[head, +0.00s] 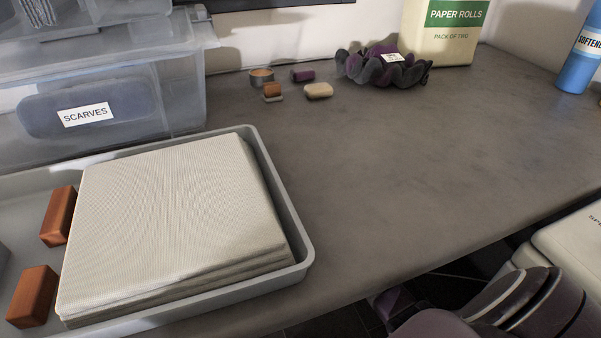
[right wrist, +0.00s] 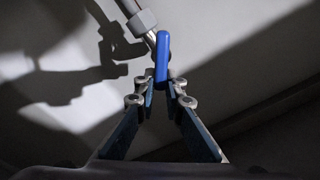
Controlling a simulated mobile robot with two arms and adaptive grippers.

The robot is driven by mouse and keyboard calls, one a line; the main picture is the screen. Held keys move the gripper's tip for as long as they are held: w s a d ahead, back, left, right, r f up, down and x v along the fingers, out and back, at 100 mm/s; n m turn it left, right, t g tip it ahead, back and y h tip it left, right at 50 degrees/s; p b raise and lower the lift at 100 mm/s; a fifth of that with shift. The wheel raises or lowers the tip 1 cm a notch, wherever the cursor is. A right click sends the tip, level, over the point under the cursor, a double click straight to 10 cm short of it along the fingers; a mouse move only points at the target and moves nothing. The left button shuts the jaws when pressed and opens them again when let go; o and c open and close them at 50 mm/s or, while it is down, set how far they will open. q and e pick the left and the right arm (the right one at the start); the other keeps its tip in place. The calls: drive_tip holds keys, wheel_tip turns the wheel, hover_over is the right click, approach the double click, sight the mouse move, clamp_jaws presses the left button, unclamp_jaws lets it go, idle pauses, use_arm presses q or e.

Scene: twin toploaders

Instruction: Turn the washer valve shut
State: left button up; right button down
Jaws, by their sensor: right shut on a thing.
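In the right wrist view, the washer valve shows as a blue lever handle (right wrist: 162,58) by a grey nut and metal pipe (right wrist: 142,22) that come in from the top. My right gripper (right wrist: 161,88) has its fingers on either side of the lower part of the blue handle and is shut on it. The valve does not show in the head view. My left gripper is in neither view.
In the head view, a grey tray (head: 300,268) holds folded white towels (head: 170,215) and orange-brown blocks. Clear bins (head: 180,60) labelled SCARVES stand behind it. A scrunchie (head: 385,68), paper rolls pack (head: 440,35) and blue bottle (head: 580,60) stand along the back. The counter's middle (head: 400,150) is clear.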

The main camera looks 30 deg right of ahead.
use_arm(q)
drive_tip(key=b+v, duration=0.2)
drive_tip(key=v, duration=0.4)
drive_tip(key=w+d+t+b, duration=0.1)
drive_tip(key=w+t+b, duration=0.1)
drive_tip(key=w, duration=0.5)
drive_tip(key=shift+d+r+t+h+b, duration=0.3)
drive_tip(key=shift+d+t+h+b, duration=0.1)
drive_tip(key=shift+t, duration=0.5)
use_arm(e)
drive_tip(key=m, duration=0.3)
drive_tip(key=f+m, duration=0.1)
drive_tip(key=m, duration=0.3)
drive_tip(key=d+f+m, duration=0.1)
drive_tip(key=m, duration=0.3)
drive_tip(key=shift+s+d+f, duration=0.1)
drive_tip(key=shift+s+f, duration=0.05)
drive_tip(key=shift+f, duration=0.1)
drive_tip(key=c, duration=2)
unclamp_jaws()
drive_tip(key=v, duration=1.2)
drive_tip(key=shift+s, duration=0.1)
